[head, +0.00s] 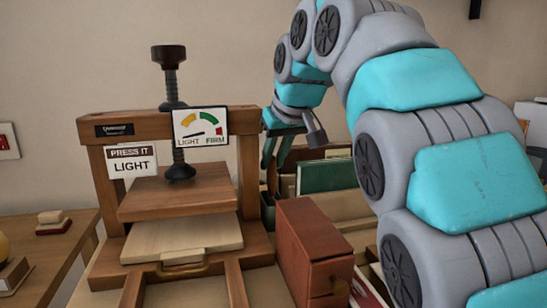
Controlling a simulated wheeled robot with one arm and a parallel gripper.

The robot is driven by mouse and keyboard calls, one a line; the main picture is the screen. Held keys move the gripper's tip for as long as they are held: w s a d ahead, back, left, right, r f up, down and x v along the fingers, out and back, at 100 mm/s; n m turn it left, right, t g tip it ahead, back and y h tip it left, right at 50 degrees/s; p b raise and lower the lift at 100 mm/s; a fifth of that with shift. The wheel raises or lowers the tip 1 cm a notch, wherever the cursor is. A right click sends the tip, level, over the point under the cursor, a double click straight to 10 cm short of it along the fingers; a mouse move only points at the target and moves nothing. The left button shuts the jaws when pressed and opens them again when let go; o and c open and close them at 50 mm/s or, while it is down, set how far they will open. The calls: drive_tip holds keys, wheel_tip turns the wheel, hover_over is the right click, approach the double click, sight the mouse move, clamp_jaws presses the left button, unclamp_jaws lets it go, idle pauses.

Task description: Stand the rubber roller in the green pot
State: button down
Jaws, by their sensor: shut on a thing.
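I cannot pick out the rubber roller with certainty.
The wooden press (178,204) with its black screw fills the left middle. A reddish-brown box (313,248) stands right of it, before a dark green upright panel (325,176). A side table (40,255) at left holds small blocks. My arm covers much of the right.

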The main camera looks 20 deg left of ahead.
drive_tip(key=c, duration=0.6)
unclamp_jaws()
drive_tip(key=shift+c, duration=0.2)
drive_tip(key=v, duration=0.7)
drive_tip(key=shift+d+r+p, duration=0.25)
drive_tip(key=shift+r+p, duration=0.1)
drive_tip(key=shift+s, duration=0.1)
